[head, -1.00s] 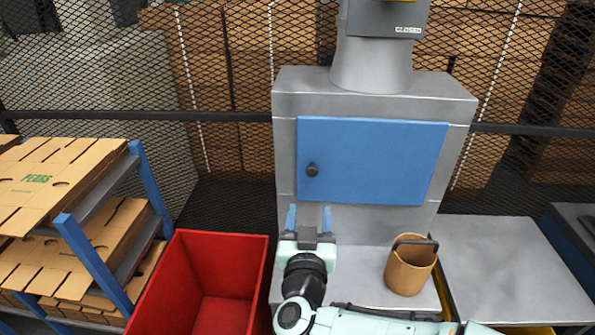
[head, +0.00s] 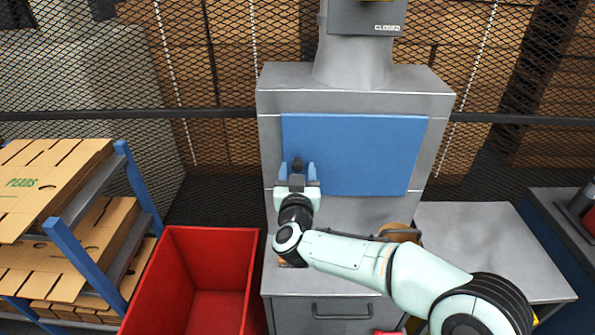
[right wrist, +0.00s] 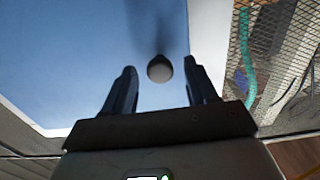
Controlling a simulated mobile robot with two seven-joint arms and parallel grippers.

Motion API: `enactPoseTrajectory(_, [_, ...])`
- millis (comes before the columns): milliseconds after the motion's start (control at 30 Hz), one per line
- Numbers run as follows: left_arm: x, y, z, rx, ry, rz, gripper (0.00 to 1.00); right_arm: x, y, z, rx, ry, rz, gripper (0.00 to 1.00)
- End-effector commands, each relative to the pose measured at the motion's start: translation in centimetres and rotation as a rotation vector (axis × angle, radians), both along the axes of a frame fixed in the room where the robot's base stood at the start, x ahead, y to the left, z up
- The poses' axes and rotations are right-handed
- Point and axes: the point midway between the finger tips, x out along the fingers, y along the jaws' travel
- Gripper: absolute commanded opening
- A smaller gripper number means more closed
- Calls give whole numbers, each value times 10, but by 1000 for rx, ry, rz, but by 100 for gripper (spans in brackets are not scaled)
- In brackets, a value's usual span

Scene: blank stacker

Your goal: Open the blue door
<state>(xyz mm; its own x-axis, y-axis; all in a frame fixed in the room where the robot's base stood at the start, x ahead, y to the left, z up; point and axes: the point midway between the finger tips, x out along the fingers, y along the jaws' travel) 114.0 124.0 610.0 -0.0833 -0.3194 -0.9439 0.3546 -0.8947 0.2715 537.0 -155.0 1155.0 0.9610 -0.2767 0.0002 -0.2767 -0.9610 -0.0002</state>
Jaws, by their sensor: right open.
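The blue door (head: 365,150) is on the front of a grey cabinet and looks closed. Its dark round knob (head: 297,162) is near the door's left edge. My right gripper (head: 297,172) is open, with its blue fingers at either side of the knob in the head view. My left gripper is not in view.
A red bin (head: 190,285) stands left of the cabinet. A shelf of flat cardboard (head: 60,180) is at the far left. A brown bucket (head: 402,234) is partly hidden behind my right arm. A grey table (head: 480,250) is at the right.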

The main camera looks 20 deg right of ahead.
Motion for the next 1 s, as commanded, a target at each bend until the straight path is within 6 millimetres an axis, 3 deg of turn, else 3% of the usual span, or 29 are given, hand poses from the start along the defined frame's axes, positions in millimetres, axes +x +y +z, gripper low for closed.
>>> enactPoseTrajectory(133, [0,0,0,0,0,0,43,0,0,0,0,0,0,57])
enactPoseTrajectory(300, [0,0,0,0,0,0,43,0,0,0,0,0,0,2])
enactPoseTrajectory(333, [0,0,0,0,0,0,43,0,0,0,0,0,0,0])
enactPoseTrajectory(667, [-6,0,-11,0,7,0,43,-11,0,-2,1,0,31,0])
enactPoseTrajectory(867, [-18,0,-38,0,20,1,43,-41,-1,-4,-1,-3,122,0])
enactPoseTrajectory(1000, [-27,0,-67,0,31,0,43,-72,-6,-6,-1,-5,218,0])
